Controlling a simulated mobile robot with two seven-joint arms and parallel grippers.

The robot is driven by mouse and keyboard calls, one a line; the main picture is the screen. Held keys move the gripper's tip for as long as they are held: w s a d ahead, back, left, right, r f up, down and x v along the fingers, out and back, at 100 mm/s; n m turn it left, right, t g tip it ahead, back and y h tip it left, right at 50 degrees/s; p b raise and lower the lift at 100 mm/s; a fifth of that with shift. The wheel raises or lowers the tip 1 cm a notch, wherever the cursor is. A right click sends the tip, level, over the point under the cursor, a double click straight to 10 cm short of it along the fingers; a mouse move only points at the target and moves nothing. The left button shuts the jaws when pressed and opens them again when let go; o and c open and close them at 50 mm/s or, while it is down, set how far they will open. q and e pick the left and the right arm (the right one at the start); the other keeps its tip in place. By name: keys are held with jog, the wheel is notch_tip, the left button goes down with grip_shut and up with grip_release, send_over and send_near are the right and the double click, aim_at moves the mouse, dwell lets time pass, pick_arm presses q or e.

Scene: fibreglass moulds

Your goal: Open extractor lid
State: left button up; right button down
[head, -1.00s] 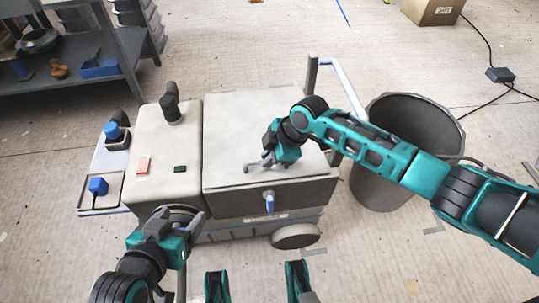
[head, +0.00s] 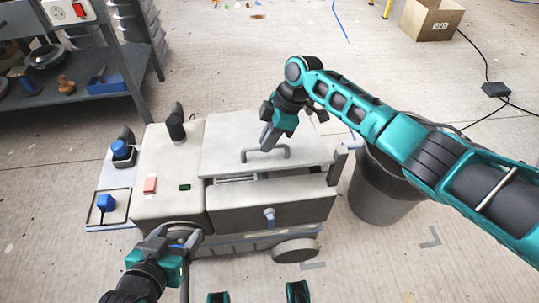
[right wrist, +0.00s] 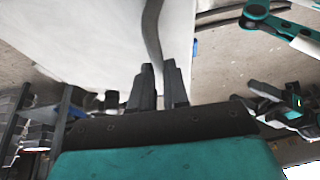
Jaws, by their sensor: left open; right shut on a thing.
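The extractor (head: 262,217) is a pale wheeled box in the middle of the head view. Its lid (head: 230,140) is raised at the front edge, with a dark gap showing part of the inside. A grey bar handle (head: 284,154) stands on the lid. My right gripper (head: 266,146) is shut on the handle; in the right wrist view the fingers (right wrist: 159,84) close around the dark handle bar (right wrist: 152,30). My left gripper (head: 180,236) is open near the extractor's front left corner.
A dark round bin (head: 378,190) stands right of the extractor, beneath my right arm. A grey shelf (head: 80,100) with tools is at the upper left. A cardboard box (head: 430,20) and cables lie at the upper right. The floor in front is mostly clear.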

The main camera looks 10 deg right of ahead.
pick_arm(q)
jog(key=shift+s+d+f+b, duration=0.25)
jog(key=shift+f+b, duration=0.1)
jog(key=shift+b, duration=0.35)
pick_arm(e)
jog(key=w+r, duration=0.6)
jog(key=r, duration=0.1)
jog(key=shift+d+r, duration=0.15)
jog(key=shift+r, duration=0.2)
pick_arm(q)
jog(key=shift+w+r, duration=0.15)
pick_arm(e)
jog(key=c, duration=1.6)
grip_release()
jog(key=o, duration=0.3)
jog(key=shift+w+f, duration=0.2)
jog(key=shift+f, duration=0.05)
jog(key=shift+o, duration=0.8)
jog(key=shift+r, duration=0.1)
pick_arm(q)
jog(key=shift+w+a, duration=0.1)
jog(key=shift+w, duration=0.05)
pick_arm(e)
jog(key=shift+r, duration=0.1)
